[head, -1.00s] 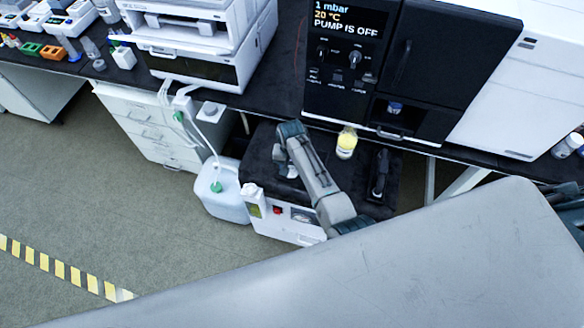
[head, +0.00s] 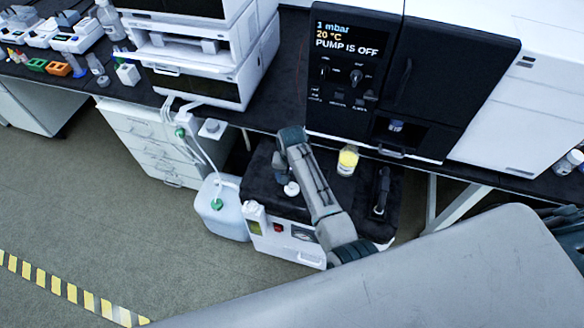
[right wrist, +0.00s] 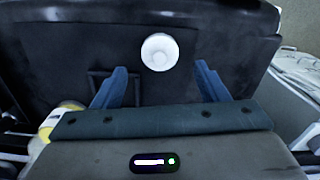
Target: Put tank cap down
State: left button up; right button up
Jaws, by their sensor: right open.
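A white round cap (head: 291,188), which looks like the tank cap, lies on the black top of a low white unit (head: 282,237). It also shows in the right wrist view (right wrist: 160,52), beyond and between the fingertips. My right gripper (right wrist: 160,70) is open, with its two blue fingers apart and nothing held between them. In the head view the right gripper (head: 280,164) is just above and behind the cap, partly hidden by its own wrist. A translucent tank (head: 226,221) with a green fitting and hoses stands on the floor left of the unit. My left gripper is out of view.
A yellow-topped container (head: 347,162) and a black handled item (head: 382,190) are on the unit's right part. A black instrument (head: 345,95) stands on the bench behind. White drawers (head: 150,145) are left. Open floor lies at the lower left.

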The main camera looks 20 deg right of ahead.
aim_at(292, 186)
notch_tip(292, 186, up, 7)
jog(key=shift+b, duration=0.45)
